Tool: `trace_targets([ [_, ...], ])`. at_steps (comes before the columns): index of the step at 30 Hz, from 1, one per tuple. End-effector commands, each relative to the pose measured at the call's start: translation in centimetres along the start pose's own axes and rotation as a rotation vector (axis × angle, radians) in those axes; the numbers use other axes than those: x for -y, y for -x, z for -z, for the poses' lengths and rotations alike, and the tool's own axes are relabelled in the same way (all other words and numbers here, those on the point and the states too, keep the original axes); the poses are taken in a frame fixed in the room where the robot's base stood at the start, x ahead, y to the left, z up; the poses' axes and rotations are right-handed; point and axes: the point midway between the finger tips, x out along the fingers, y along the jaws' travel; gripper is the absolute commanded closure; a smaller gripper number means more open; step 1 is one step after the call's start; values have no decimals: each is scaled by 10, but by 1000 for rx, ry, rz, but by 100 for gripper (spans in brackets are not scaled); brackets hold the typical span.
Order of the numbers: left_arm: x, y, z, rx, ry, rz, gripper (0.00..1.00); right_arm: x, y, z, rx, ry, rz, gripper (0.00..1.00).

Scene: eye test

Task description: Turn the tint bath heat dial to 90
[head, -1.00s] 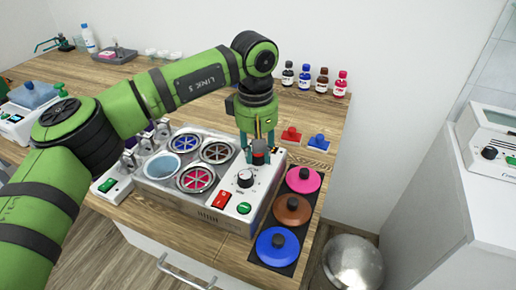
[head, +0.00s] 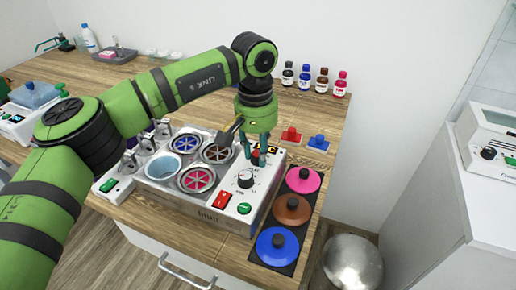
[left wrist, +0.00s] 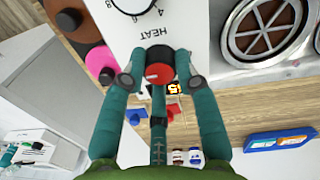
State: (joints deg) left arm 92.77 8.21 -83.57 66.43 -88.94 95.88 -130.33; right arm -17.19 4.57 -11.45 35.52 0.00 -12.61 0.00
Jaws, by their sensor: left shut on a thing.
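The tint bath (head: 203,215) is a pale metal box with several round wells. My left gripper (head: 257,160) points down at the panel's back. In the left wrist view its fingers close on both sides of a dark knob (left wrist: 160,73) with a red mark. The word HEAT stands upside down between this knob and the numbered scale. A small yellow display (left wrist: 173,89) is partly hidden by the gripper; I cannot read it surely.
Pink (head: 303,180), brown (head: 292,209) and blue (head: 277,246) lids lie on a dark mat right of the bath. Red (head: 291,135) and blue (head: 318,142) small items and several bottles (head: 322,80) stand behind. A metal bin (head: 352,263) is at the right.

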Motion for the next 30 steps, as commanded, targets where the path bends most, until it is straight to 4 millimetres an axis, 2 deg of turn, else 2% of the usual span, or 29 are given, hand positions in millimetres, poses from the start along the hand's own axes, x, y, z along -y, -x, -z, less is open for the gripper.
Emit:
trace_targets([
  [15, 0, -1, 0, 3, -21, 1, 100, 0, 0, 0, 0, 0, 0, 100],
  [16, 0, -1, 0, 3, -21, 1, 65, 0, 0, 0, 0, 0, 0, 100],
  [17, 0, -1, 0, 3, -21, 1, 53, 0, 0, 0, 0, 0, 0, 100],
  [18, 0, -1, 0, 2, -21, 1, 45, 0, 0, 0, 0, 0, 0, 100],
  [30, 0, 5, 0, 0, -20, 0, 45, -2, 0, 0, 0, 1, -2, 100],
])
